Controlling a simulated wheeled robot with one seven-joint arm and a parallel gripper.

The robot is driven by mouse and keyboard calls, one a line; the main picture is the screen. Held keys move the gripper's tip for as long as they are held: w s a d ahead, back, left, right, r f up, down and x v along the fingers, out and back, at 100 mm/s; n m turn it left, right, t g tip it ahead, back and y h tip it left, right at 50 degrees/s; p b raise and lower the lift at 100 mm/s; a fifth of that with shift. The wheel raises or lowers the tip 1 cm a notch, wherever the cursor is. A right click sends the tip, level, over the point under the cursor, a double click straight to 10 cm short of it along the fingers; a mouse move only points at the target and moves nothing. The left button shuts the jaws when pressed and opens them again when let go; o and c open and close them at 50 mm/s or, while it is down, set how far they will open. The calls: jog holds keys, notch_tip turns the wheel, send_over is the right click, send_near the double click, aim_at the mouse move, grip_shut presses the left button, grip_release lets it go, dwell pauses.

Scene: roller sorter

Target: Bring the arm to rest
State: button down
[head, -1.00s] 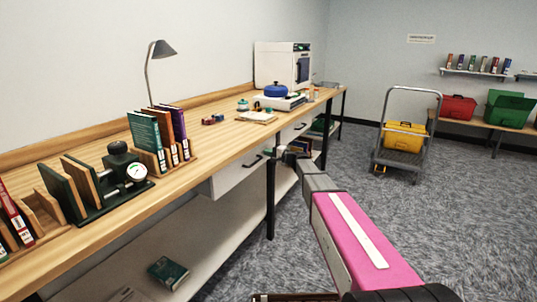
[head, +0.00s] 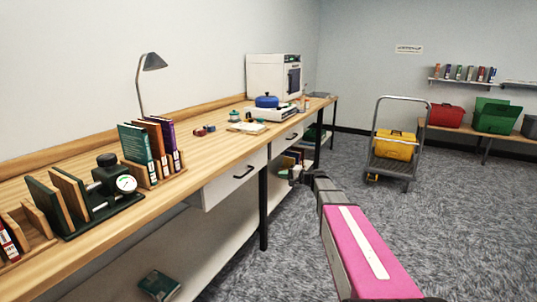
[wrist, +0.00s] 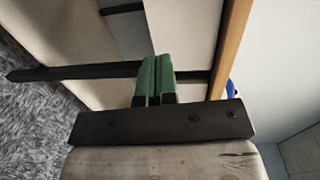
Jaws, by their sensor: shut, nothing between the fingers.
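My gripper (wrist: 154,82) shows in the wrist view as two green fingers pressed together, with nothing between them. Its dark mount lies across the lower part of that view. In the head view my pink arm reaches forward from the lower right, and its far end is beside the bench front, near the drawers. The fingers are too small to make out in the head view. The long wooden workbench (head: 100,224) runs along the left wall. My arm's end appears apart from it, over the aisle side.
The bench has a white drawer (head: 232,182) and a lower shelf (head: 205,262) with a green book (head: 158,284). Books, a lamp (head: 153,62) and a blue pot (head: 266,101) stand on top. A trolley (head: 393,165) with a yellow box stands beyond. The grey carpet on the right is clear.

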jog(key=s+a+f+n+g+h, duration=0.1)
jog(key=s+f+n+g+h, duration=0.15)
jog(key=s+f, duration=0.6)
jog(key=s+d+f+n+g+h, duration=0.1)
jog(key=s+d+f+h, duration=0.1)
jog(key=s, duration=0.6)
jog(key=s+d+f+n+g+h, duration=0.1)
jog(key=s+d+f+g+h, duration=0.1)
jog(key=s+h, duration=0.4)
jog(key=s+d+f+n+g+h, duration=0.1)
jog(key=s+d+f+g+h, duration=0.1)
jog(key=s, duration=0.8)
jog(key=d+f+h, duration=0.1)
jog(key=d+h, duration=0.1)
jog(key=d, duration=0.1)
jog(key=shift+s+f, duration=0.25)
jog(key=shift+s, duration=0.1)
